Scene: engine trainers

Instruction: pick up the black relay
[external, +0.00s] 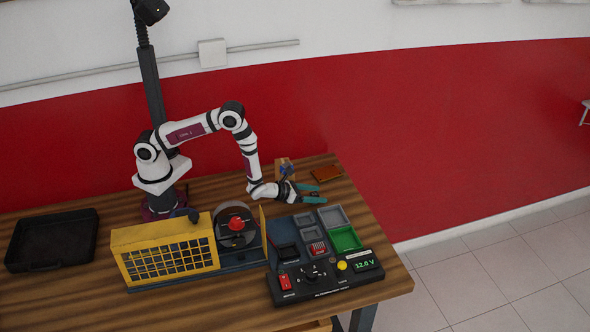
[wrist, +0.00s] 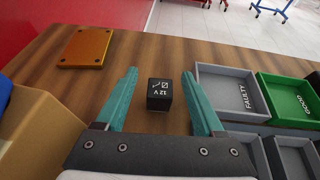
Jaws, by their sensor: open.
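The black relay (wrist: 159,94) is a small dark cube with white "12 V" markings, standing on the wooden table in the wrist view. My gripper (wrist: 160,80) is open, with one teal finger to the left of the relay and one to the right. There are gaps between the relay and both fingers, and nothing is held. In the external view my gripper (external: 318,192) is low over the table near its far right edge. I cannot make out the relay there.
A grey tray marked FAULTY (wrist: 229,71) and a green tray marked GOOD (wrist: 268,82) are right of the relay. An orange-brown plate (wrist: 74,48) lies to the left. The control panel (external: 330,288) and yellow grille unit (external: 140,235) stand at the front. A black tray (external: 40,264) is far left.

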